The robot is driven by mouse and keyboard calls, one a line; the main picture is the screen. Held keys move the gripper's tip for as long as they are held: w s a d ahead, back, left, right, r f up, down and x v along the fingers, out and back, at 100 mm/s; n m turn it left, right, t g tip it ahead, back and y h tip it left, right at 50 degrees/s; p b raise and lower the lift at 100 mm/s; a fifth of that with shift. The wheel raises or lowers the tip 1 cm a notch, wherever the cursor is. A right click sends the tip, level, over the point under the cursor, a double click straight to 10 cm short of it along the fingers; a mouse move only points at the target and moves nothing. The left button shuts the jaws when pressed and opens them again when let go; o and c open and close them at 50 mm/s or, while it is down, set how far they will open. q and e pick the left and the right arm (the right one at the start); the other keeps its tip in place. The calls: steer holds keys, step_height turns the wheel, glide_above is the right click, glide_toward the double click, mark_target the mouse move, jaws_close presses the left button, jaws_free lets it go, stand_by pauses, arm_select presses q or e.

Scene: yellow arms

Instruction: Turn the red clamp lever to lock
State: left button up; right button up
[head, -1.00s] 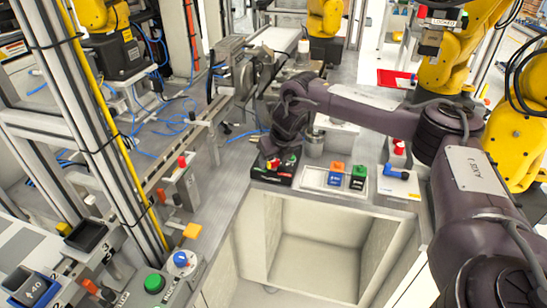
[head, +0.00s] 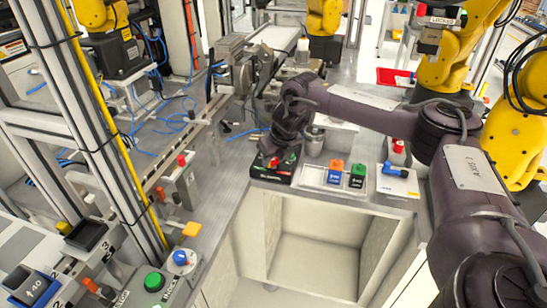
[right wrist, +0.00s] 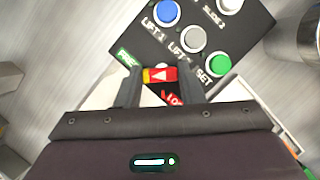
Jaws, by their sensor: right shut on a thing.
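The red clamp lever (right wrist: 162,74), with a white arrow and a yellow end, lies between the fingers of my right gripper (right wrist: 160,82) in the right wrist view. The gripper is shut on it. A green label lies left of the lever and a red label, partly covered, is just below it. In the head view my right gripper (head: 281,150) reaches down onto the dark control box (head: 266,175); a bit of red lever (head: 274,162) shows there, and the fingertips are mostly hidden. My left gripper is not in view.
A dark button panel (right wrist: 183,60) with blue, grey, green and white buttons lies just beyond the fingers. A shallow tray (head: 311,182) with coloured blocks and a blue handle (head: 394,171) stand to the right. An open cabinet recess (head: 318,260) is below the bench edge.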

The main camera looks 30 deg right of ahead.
steer(key=n+y, duration=0.1)
steer(key=n, duration=0.2)
steer(key=n+y+p, duration=0.1)
steer(key=n, duration=0.2)
steer(key=shift+d+r, duration=0.1)
steer(key=shift+d, duration=0.1)
steer(key=n+g+y, duration=0.1)
steer(key=n, duration=0.2)
steer(key=n+g+y+p, duration=0.1)
steer(key=n, duration=0.2)
steer(key=shift+w+d, duration=0.15)
steer(key=n+g+p, duration=0.1)
steer(key=n, duration=0.2)
steer(key=shift+d+r, duration=0.1)
steer(key=shift+r, duration=0.05)
steer(key=shift+n+g+y+p, duration=0.3)
steer(key=shift+n+g+p, duration=0.2)
steer(key=shift+n+p, duration=0.55)
steer(key=shift+n, duration=0.25)
steer(key=o, duration=1)
steer(key=shift+f, duration=0.2)
